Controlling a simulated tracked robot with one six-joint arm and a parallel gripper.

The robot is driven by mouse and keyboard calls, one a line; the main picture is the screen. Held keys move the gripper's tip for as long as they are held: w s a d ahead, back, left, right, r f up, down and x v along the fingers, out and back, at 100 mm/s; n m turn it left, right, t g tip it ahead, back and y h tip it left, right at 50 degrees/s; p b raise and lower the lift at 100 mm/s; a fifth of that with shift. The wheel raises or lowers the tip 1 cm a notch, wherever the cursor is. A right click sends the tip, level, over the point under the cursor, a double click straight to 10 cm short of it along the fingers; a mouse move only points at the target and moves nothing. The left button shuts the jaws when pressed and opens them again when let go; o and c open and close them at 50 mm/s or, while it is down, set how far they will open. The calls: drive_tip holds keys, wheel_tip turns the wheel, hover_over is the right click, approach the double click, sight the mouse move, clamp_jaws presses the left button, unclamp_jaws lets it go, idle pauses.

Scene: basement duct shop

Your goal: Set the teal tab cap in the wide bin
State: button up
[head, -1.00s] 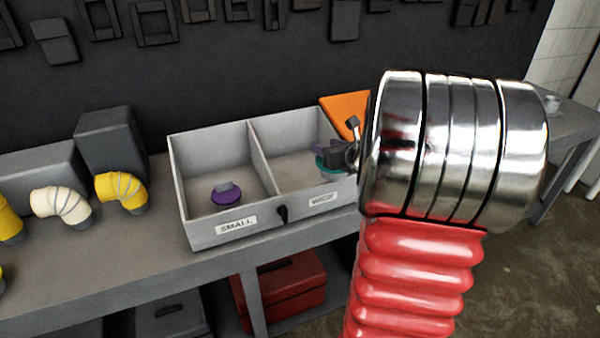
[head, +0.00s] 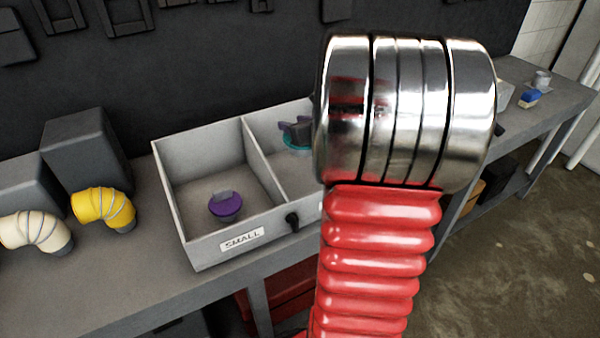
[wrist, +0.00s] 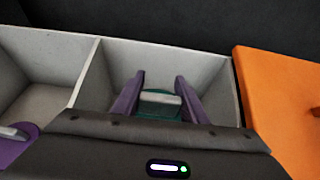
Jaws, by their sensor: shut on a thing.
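The bin is a grey two-part box. Its left compartment is labelled SMALL (head: 241,239); the right one is the wide bin (head: 262,126), partly hidden behind my arm. My gripper (wrist: 160,84) is shut on the teal tab cap (wrist: 146,112), with one dark purple finger on each side of its pale tab. The head view shows the teal rim (head: 292,147) inside the wide compartment, below its top edge. I cannot tell whether the cap touches the floor. A purple tab cap (head: 226,207) lies in the small compartment.
An orange panel (wrist: 280,100) stands close beside the wide compartment's right wall. A divider (wrist: 90,75) separates the compartments. Yellow (head: 103,207) and cream (head: 36,229) elbows and grey blocks (head: 84,150) stand left of the bin. A dark wall rises behind.

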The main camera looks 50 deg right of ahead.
drive_tip(key=shift+s+d, duration=0.15)
drive_tip(key=shift+f, duration=3.1)
drive_tip(key=shift+f, duration=1.85)
drive_tip(key=shift+f, duration=0.1)
drive_tip(key=o, duration=1.1)
drive_tip(key=shift+s, duration=0.15)
